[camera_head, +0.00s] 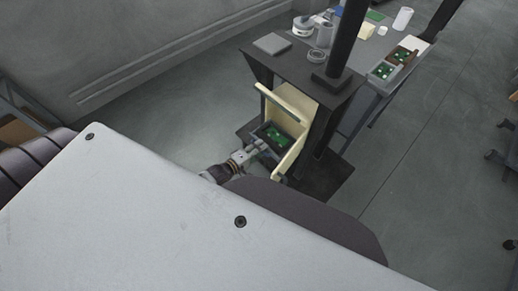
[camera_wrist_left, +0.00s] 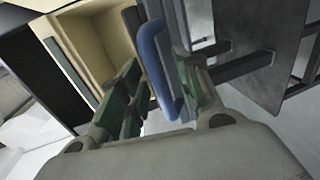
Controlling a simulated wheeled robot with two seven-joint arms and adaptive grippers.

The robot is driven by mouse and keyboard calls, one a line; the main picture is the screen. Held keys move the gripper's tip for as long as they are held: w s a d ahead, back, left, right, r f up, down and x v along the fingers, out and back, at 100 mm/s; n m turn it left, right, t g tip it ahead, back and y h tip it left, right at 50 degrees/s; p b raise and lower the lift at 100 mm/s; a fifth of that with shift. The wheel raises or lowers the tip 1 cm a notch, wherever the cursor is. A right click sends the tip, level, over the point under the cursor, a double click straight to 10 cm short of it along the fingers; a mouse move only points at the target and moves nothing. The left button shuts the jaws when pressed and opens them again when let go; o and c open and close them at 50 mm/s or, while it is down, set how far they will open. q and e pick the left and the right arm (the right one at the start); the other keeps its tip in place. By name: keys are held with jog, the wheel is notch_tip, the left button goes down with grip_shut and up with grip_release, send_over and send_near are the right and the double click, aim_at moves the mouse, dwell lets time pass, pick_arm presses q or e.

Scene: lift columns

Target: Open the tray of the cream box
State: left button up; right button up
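The cream box (camera_head: 294,101) stands under the dark top of a column. A dark tray (camera_head: 256,137) with a green board (camera_head: 273,137) shows at its open side, between cream panels. In the left wrist view the cream box (camera_wrist_left: 95,38) appears at the upper left, with its hollow inside visible. A blue bar-like handle (camera_wrist_left: 154,62) rises between the fingers of my left gripper (camera_wrist_left: 160,92). The fingers are apart, one on each side of the handle, with no clear contact. In the head view my left gripper (camera_head: 258,147) is beside the tray. My right gripper is out of view.
A black post (camera_head: 346,38) rises from the dark column top (camera_head: 300,62), which carries a grey flat item (camera_head: 272,43). A table behind holds trays with green boards (camera_head: 382,70), rolls and other items. Floor left of the column is clear.

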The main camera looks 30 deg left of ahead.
pick_arm(q)
jog(key=v, duration=1.2)
dwell(0.6)
jog(key=shift+s, duration=0.1)
dwell(0.6)
